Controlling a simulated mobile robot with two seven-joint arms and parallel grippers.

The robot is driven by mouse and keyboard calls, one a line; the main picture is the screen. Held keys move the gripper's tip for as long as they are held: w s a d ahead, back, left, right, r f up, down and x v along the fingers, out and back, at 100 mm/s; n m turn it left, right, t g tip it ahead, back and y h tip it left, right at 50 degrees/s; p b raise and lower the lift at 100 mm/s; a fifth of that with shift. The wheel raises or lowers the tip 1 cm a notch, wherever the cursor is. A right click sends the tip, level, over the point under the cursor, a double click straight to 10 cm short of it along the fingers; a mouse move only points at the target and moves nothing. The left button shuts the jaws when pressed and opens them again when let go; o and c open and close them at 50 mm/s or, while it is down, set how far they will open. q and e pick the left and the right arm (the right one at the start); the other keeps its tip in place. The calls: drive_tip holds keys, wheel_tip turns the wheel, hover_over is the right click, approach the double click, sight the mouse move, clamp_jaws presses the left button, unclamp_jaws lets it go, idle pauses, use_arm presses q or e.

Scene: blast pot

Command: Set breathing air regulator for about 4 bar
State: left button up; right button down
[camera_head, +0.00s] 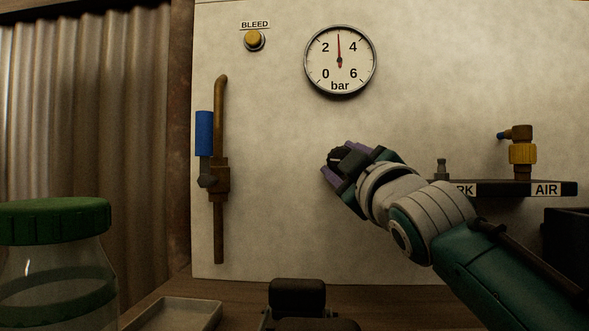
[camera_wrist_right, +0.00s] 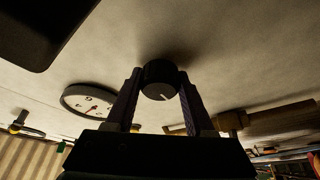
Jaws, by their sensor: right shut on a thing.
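The round bar gauge (camera_head: 355,72) hangs on the pale panel, with marks 0, 2, 4 and 6. Its red needle points almost straight up, between 2 and 4, near 3. Below it, my right gripper (camera_head: 341,164) is shut on a black regulator knob (camera_head: 336,156), mostly hidden by the fingers in the head view. In the right wrist view the knob (camera_wrist_right: 158,78) sits between the two fingers, with a white pointer line on its face. The gauge also shows there (camera_wrist_right: 88,101), at a steep angle. My left gripper is out of view.
A yellow BLEED button (camera_head: 254,40) is at upper left. A brown pipe with a blue-handled valve (camera_head: 204,133) runs down the left. A shelf labelled AIR (camera_head: 560,189) carries a yellow-collared fitting (camera_head: 522,153). A green-lidded jar (camera_head: 52,222) and a tray (camera_head: 175,314) stand at lower left.

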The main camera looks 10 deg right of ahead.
idle(0.3)
drive_tip(key=shift+c, duration=1.3)
unclamp_jaws()
drive_tip(key=p+v, duration=0.1)
drive_tip(key=v, duration=0.9)
drive_tip(key=shift+p, duration=0.35)
drive_tip(key=shift+w, duration=0.1)
